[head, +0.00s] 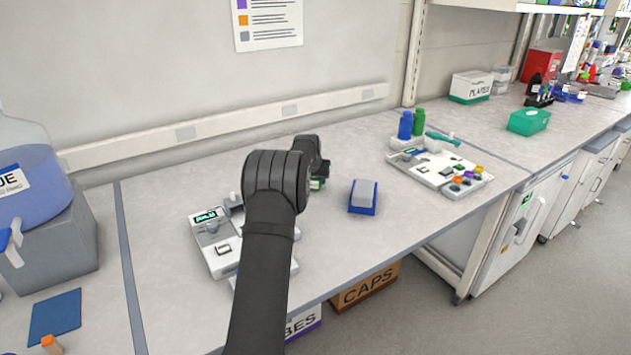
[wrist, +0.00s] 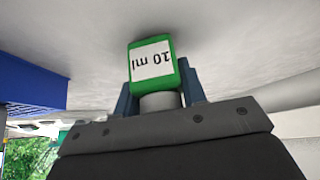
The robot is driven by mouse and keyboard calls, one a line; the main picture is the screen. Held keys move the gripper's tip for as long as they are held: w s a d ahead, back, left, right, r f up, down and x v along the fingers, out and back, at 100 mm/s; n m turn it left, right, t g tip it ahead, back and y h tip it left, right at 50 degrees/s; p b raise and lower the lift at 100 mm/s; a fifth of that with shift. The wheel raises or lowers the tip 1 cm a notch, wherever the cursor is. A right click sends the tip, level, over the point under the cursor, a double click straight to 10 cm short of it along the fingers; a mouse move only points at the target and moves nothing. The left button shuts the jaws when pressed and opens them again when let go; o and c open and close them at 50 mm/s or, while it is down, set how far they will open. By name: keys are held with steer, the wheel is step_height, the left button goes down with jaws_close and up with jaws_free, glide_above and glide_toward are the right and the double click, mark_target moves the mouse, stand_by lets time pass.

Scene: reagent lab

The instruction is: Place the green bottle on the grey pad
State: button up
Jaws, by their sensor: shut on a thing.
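A green bottle with a white "10 ml" label (wrist: 152,62) is held between the two fingers of my gripper (wrist: 160,92) in the wrist view. In the head view only a small part of the bottle (head: 317,184) shows below my gripper; my own arm hides the rest. I cannot tell whether the bottle touches the bench. The grey pad (head: 365,190) lies on top of a small blue block (head: 361,210), a short way right of my gripper. A blue shape, likely that block, shows at the left in the wrist view (wrist: 30,85).
A white device (head: 210,240) stands left of my arm. At the right is a white station (head: 437,170) with coloured knobs, and a blue bottle (head: 405,125) and another green bottle (head: 419,122) at its back. The bench between gripper and block is clear.

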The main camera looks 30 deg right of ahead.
step_height(320, 180, up, 4)
steer(key=s+d+r, duration=0.2)
steer(key=s+r, duration=0.3)
steer(key=s, duration=0.5)
steer(key=s+d+r, duration=0.2)
steer(key=s+r, duration=0.3)
steer(key=s, duration=0.4)
steer(key=s+d+r, duration=0.1)
steer(key=s+r, duration=0.4)
steer(key=s, duration=0.5)
glide_above(358, 184)
steer(key=s+a, duration=0.2)
step_height(358, 184, down, 6)
steer(key=shift+w+d+f, duration=0.1)
steer(key=shift+d+f, duration=0.05)
steer(key=shift+f, duration=0.05)
steer(key=shift+w+f, duration=0.1)
steer(key=shift+f, duration=1.95)
